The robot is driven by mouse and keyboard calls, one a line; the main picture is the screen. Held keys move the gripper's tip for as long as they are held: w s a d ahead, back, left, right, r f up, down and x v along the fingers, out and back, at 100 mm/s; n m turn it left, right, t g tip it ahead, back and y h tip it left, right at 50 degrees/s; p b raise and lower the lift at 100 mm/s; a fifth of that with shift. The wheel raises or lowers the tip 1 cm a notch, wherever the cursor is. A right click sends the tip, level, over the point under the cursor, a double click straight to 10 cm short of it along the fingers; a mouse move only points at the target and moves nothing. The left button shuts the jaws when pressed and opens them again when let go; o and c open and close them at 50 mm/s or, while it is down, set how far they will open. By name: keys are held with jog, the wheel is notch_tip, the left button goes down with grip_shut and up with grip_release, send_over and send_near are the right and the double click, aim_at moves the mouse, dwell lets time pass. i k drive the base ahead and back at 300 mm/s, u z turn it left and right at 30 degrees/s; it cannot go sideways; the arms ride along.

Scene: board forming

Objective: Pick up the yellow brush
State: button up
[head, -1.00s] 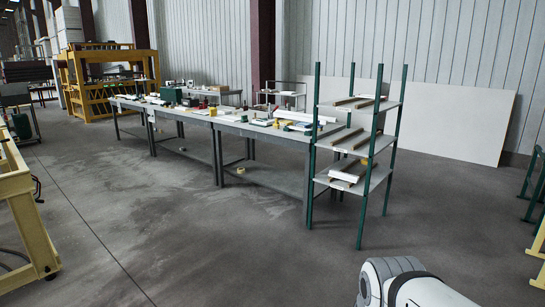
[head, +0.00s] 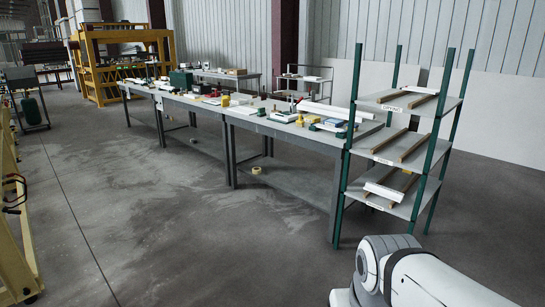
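I cannot make out a yellow brush for certain. Small yellow items stand on the long grey workbench (head: 290,137): one yellow thing (head: 225,101) near its middle and another yellow thing (head: 299,120) closer to the rack. Both are too small to identify. Part of my arm (head: 415,275) shows at the bottom right. My gripper is outside the view, so its state is hidden.
A green-posted drying rack (head: 404,152) with three shelves stands at the bench's right end. A tape roll (head: 256,170) lies on the bench's lower shelf. A yellow frame (head: 122,62) stands at the back left. The floor (head: 140,200) before the bench is clear.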

aim_at(301, 124)
jog(key=u, duration=0.1)
jog(key=i, duration=2.15)
jog(key=z, duration=0.2)
jog(key=i, duration=3.1)
jog(key=z, duration=0.2)
